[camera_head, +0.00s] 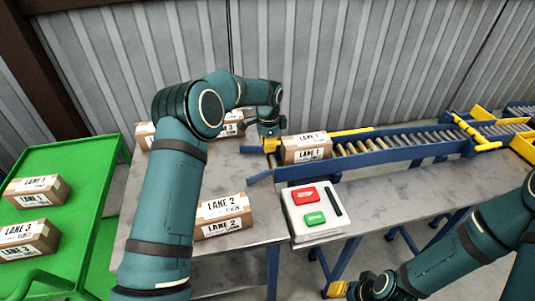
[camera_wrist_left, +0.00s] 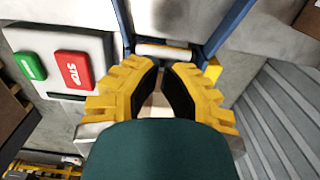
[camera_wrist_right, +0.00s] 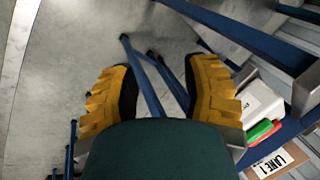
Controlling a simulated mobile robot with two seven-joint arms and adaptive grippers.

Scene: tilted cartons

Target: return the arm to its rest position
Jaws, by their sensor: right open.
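My left arm reaches over the table from the left. Its yellow-fingered gripper (camera_head: 271,143) is at the left end of the conveyor, close beside a LANE 1 carton (camera_head: 306,149). In the left wrist view the fingers (camera_wrist_left: 160,80) are close together with a narrow gap. A light brown patch shows in the gap; whether it is gripped is unclear. My right arm is at the lower right, with its gripper (camera_head: 340,289) low in front of the table. In the right wrist view its fingers (camera_wrist_right: 160,95) are wide apart, with nothing between them.
A roller conveyor (camera_head: 410,146) with blue rails runs right. A white button box (camera_head: 336,226) stands at the table's front edge. A green cart (camera_head: 75,165) carries more cartons at left. A metal wall is behind.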

